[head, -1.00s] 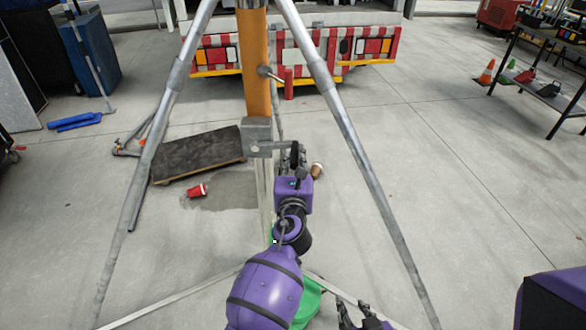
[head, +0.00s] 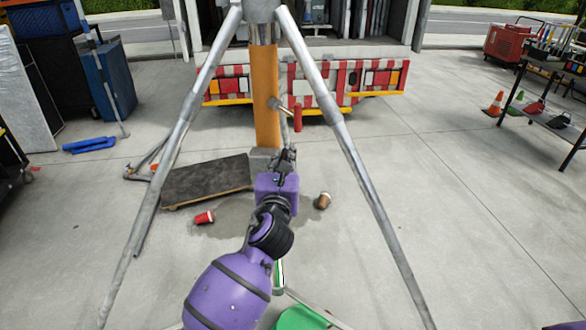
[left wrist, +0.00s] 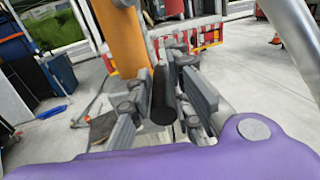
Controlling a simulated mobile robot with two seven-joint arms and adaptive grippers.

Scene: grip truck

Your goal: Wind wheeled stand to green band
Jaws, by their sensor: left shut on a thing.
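The wheeled stand has grey tripod legs (head: 330,105) and an upright orange column (head: 265,95), with a grey box (head: 262,160) low on the column. My left gripper (head: 286,158) is in front of the box's right side. In the left wrist view its fingers (left wrist: 163,95) are shut around a dark cylindrical crank grip (left wrist: 162,108). My gripper hides most of the crank arm. A narrow green strip (head: 279,274) shows low beside my arm; I cannot tell whether it is the green band. My right gripper is out of view.
A red-handled lever (head: 297,118) sticks out right of the column. A dark flat dolly (head: 205,181), a red cup (head: 204,217) and a brown cup (head: 322,200) are on the floor. A green object (head: 302,319) is at the bottom edge.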

